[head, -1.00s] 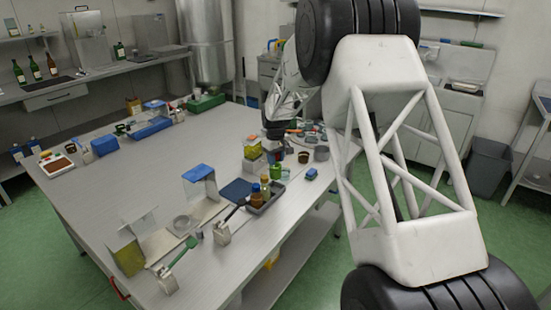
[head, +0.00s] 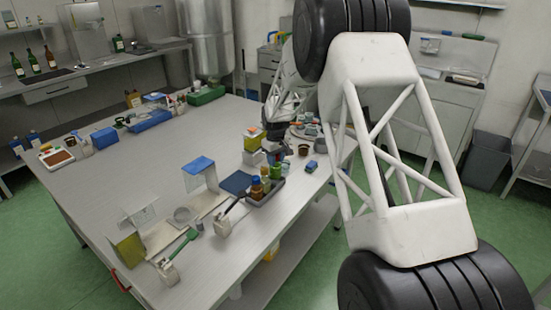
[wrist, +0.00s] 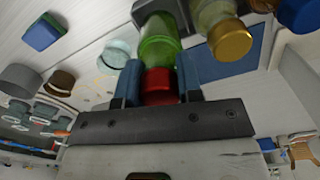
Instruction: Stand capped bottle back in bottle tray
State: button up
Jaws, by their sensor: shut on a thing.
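My gripper (wrist: 158,82) is shut on a green bottle with a red cap (wrist: 159,48), one blue finger on each side around the cap. In the head view my gripper (head: 274,153) is above the far end of the dark grey bottle tray (head: 262,200), with the green bottle (head: 276,171) below it. An amber bottle with a blue cap (head: 256,190) and another bottle beside it stand in the tray. In the wrist view a bottle with a gold cap (wrist: 230,40) is close beside the held one. Whether the held bottle's base touches the tray is unclear.
A blue pad (head: 236,182) lies left of the tray. A yellow-and-white stack (head: 252,142) stands just behind. A small blue block (head: 311,166) and dark cup (head: 303,150) are to the right. The table's left middle is clear.

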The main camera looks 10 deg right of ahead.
jog(key=shift+f, duration=0.8)
dwell(1.1)
jog(key=shift+f, duration=0.25)
jog(key=shift+f, duration=0.5)
dwell(0.5)
jog(key=o, duration=1.4)
jog(key=shift+c, duration=0.2)
jog(key=shift+r, duration=4)
